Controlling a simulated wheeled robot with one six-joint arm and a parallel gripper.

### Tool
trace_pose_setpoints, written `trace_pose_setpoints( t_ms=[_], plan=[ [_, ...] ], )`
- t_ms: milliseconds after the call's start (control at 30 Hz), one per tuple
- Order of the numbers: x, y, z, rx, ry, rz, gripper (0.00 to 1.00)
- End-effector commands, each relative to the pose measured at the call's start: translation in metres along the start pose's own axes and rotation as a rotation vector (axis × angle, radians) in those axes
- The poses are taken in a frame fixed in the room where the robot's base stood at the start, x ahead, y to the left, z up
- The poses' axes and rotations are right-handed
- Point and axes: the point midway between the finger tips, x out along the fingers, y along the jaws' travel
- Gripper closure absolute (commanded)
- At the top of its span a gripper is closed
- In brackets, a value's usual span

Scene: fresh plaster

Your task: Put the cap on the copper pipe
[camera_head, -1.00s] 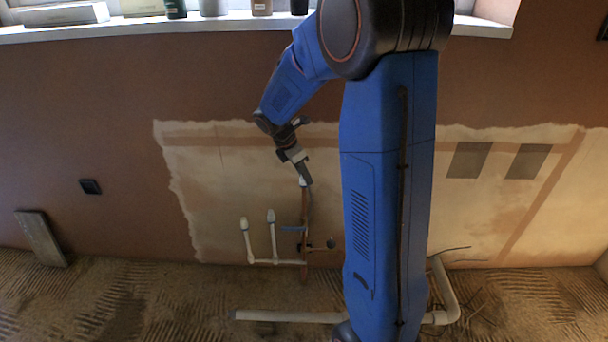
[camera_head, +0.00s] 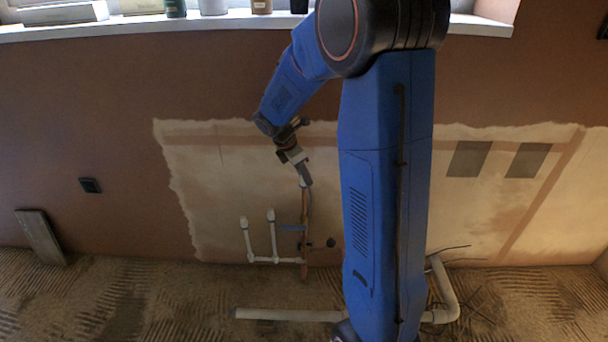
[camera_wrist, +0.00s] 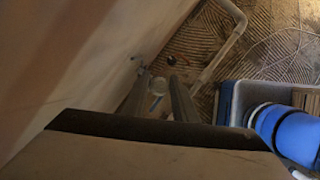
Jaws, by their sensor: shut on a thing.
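The copper pipe (camera_head: 304,235) stands upright in front of the bare plaster patch, left of my arm in the head view. My gripper (camera_head: 306,183) is at the pipe's top end, pointing down. In the wrist view, a pale round cap (camera_wrist: 158,87) sits between the two fingers of my gripper (camera_wrist: 160,84), and they are shut on it. In the head view the fingers hide the cap and the top of the pipe. I cannot tell whether the cap is seated on the pipe or just above it.
Two white capped pipes (camera_head: 272,238) stand left of the copper pipe. A dark round fitting (camera_head: 330,243) sits just right of it. A thick pale pipe (camera_head: 285,316) runs along the rough floor. A windowsill (camera_head: 150,29) with several containers is above. The wall is close to my gripper.

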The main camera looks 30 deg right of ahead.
Motion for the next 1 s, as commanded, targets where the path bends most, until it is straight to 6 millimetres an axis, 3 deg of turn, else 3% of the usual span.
trace_pose_setpoints(
  t_ms=[467, 500, 567, 767, 800, 867, 1000],
  plan=[
    [0.0056, 0.0001, -0.0023, 0.0, 0.0, 0.001, 0.96],
    [0.0056, 0.0001, -0.0023, -0.001, 0.0, 0.0, 0.7],
    [0.0056, 0.0001, -0.0023, -0.001, 0.0, 0.0, 0.56],
    [0.0057, 0.0, -0.0023, -0.001, 0.0, 0.0, 0.53],
    [0.0057, 0.0, -0.0024, -0.001, 0.0, 0.0, 0.51],
    [0.0057, 0.0, -0.0024, -0.001, 0.0, 0.0, 0.36],
    [0.0057, 0.0, -0.0024, -0.001, 0.0, 0.0, 0.34]
  ],
)
